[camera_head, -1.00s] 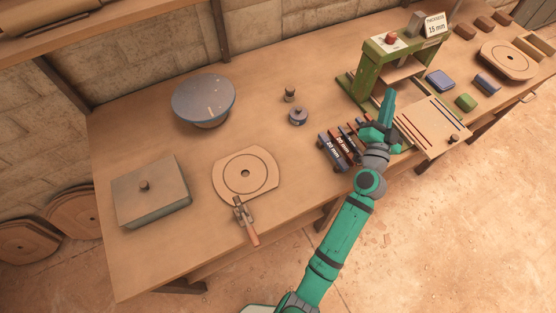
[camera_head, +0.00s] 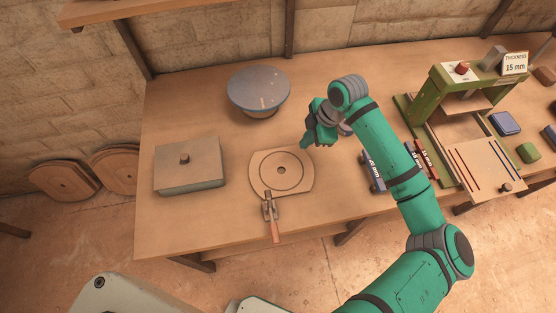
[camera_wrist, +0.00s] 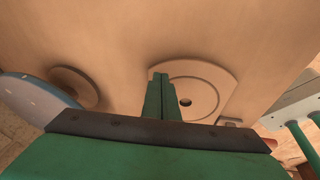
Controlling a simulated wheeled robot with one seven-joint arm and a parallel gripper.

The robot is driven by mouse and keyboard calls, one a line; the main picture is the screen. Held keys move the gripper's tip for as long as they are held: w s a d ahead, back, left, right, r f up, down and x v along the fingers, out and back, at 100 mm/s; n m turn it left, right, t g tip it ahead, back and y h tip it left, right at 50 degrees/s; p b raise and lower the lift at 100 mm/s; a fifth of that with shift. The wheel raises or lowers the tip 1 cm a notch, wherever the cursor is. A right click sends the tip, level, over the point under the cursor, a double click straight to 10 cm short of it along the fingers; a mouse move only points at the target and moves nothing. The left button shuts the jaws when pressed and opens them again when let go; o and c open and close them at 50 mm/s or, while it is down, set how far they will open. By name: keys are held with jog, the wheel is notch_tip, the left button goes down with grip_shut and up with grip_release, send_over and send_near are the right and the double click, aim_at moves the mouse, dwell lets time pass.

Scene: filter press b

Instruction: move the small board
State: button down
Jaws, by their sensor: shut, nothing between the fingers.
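A small wooden board (camera_head: 269,189) with rounded ends, a ring groove and a dark centre hole lies flat on the workbench. It also shows in the wrist view (camera_wrist: 213,80), right of the fingers. A hand tool with a reddish handle (camera_head: 273,229) sits at its front edge and sticks out toward the bench front. My gripper (camera_head: 306,144) is shut and empty, above the bench by the board's far right edge. In the wrist view, my green fingers (camera_wrist: 158,82) are together and overlap the board's left edge. I cannot tell their exact height.
Labelled blocks (camera_head: 375,172), partly behind my arm, and a green press (camera_head: 440,95) are to the right. Bare bench (camera_head: 195,105) lies at the back left.

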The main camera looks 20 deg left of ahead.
jog(key=shift+n+g+h, duration=0.3)
jog(key=shift+g+h, duration=0.1)
jog(key=shift+h, duration=0.4)
jog(key=d, duration=0.1)
jog(key=s+d+f, duration=0.1)
jog(key=d, duration=0.1)
jog(key=shift+s+d+f, duration=0.25)
jog(key=shift+s, duration=0.1)
jog(key=shift+s+d, duration=0.2)
jog(key=shift+s, duration=0.1)
send_near(276, 168)
jog(key=f, duration=0.1)
jog(key=a+f, duration=0.1)
jog(key=f, duration=0.3)
jog(key=shift+s+a+f, duration=0.1)
jog(key=shift+s+a, duration=0.25)
jog(key=shift+s, duration=0.05)
jog(key=shift+d+f, duration=0.15)
jog(key=shift+f, duration=0.7)
jog(key=shift+w+f, duration=0.1)
jog(key=shift+w, duration=0.05)
